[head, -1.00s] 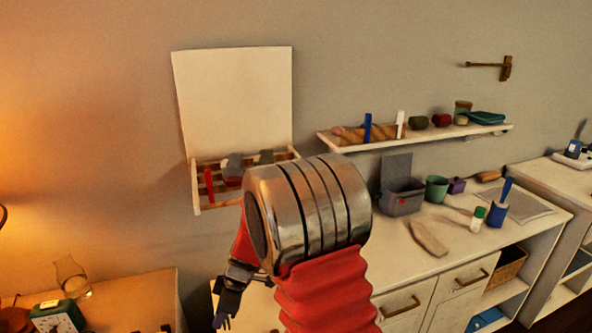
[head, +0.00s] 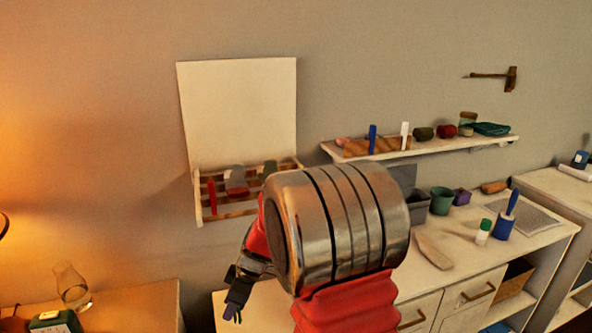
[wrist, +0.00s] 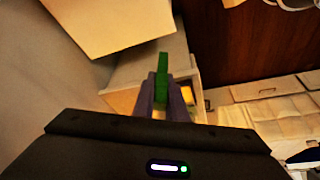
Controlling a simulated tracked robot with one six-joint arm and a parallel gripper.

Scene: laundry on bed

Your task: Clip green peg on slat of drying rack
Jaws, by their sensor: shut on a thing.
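In the wrist view a green peg (wrist: 163,67) stands upright between the two fingers of my gripper (wrist: 165,88), which is shut on it. In the head view my gripper (head: 233,312) hangs low, in front of and below the slatted wooden rack (head: 198,208) on the wall, clear of it. That rack appears to be the drying rack. A red peg (head: 212,195) stands at its left end, and a grey item (head: 237,180) and a dark green item (head: 269,168) sit along it. My arm hides the rack's right end. The green peg is too small to make out in the head view.
A pale panel (head: 238,112) rises behind the rack. A wall shelf (head: 420,148) with small items is at right, above a white counter (head: 460,245). A lamp glass (head: 72,287) and a green clock (head: 55,322) are at lower left. The wall between looks free.

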